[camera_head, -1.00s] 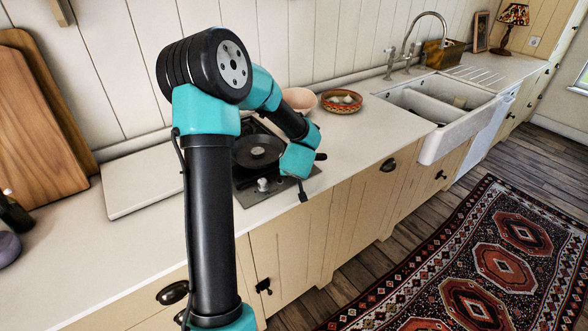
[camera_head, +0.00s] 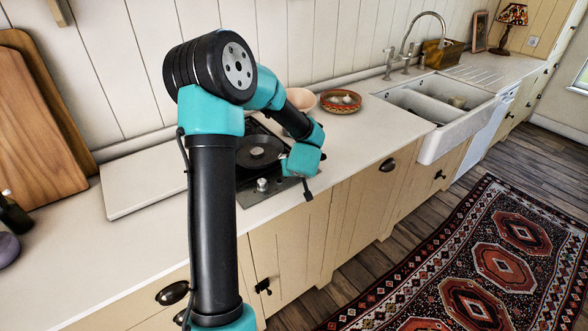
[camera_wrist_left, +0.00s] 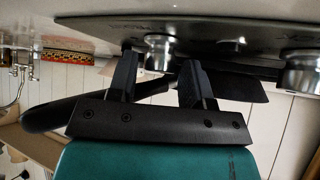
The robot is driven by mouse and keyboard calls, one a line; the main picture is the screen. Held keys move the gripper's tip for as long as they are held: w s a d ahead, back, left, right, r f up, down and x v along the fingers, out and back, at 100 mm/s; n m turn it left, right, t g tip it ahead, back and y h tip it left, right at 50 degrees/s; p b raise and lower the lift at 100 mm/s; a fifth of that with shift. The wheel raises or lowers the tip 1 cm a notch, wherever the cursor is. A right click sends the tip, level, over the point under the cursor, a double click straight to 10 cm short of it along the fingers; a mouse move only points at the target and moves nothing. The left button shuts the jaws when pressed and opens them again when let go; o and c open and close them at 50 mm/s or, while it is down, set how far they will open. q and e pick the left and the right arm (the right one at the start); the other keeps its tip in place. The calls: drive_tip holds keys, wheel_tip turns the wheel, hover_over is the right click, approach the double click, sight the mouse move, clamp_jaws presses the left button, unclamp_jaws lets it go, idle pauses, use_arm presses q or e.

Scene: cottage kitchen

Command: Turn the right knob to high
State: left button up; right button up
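The hob (camera_head: 244,198) is set in the counter, with a dark pan (camera_head: 258,152) on it. The left knob (camera_head: 263,185) is silver and stands at the hob's front; it also shows in the left wrist view (camera_wrist_left: 298,76). The right knob (camera_wrist_left: 160,50) shows in the left wrist view, which is upside down; my wrist hides it in the head view. My left gripper (camera_wrist_left: 158,76) is open, one finger on each side of the right knob, with small gaps visible. I cannot tell the knob's setting. My right gripper is not in view.
The pan's black handle (camera_wrist_left: 55,115) runs behind my fingers in the wrist view. A white board (camera_head: 145,180) lies left. The sink (camera_head: 450,115) is at right.

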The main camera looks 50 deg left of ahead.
use_arm(q)
drive_tip(key=shift+o, duration=1)
drive_tip(key=v, duration=1.7)
drive_tip(key=shift+d, duration=0.15)
drive_tip(key=shift+s, duration=0.1)
